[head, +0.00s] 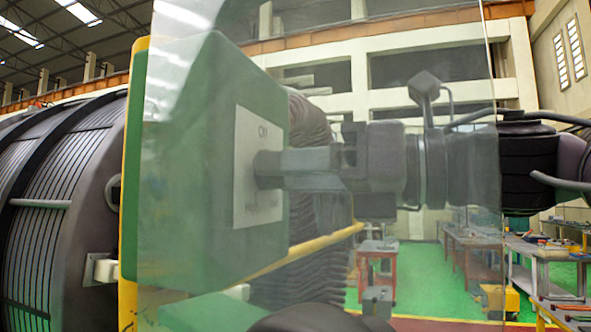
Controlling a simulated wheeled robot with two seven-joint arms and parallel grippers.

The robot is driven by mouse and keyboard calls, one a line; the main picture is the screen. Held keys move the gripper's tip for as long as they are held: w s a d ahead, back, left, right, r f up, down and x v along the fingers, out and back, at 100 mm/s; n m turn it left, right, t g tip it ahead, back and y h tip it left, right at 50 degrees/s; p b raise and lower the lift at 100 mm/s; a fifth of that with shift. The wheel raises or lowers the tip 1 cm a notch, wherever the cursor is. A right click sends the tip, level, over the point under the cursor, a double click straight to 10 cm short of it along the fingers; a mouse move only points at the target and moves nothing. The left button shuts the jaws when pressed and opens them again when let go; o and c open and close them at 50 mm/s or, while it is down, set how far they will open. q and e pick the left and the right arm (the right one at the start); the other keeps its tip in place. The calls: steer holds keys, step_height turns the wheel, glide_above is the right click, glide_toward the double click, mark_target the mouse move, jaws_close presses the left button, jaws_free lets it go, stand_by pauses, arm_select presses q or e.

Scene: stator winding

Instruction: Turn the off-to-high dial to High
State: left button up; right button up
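The dial (267,169) is a dark grey knob on a white plate (243,135) on the right face of a green box (200,150). Small dark lettering shows above it, but I cannot read the setting. My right gripper (283,168) comes in level from the right, its fingertips at the dial. The fingers overlap side-on, so I cannot tell whether they are closed on it. A see-through panel (440,60) lies between the camera and the box, dial and gripper. My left gripper is not in view.
A large dark ribbed cylinder (50,210) stands at the left behind a yellow frame edge (128,300). A yellow rail (310,245) runs behind the box. Workbenches (545,250) and a red stand (378,262) stand far back on the green floor.

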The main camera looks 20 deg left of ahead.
steer(key=c, duration=0.6)
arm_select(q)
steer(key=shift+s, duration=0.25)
arm_select(e)
steer(key=shift+c, duration=0.2)
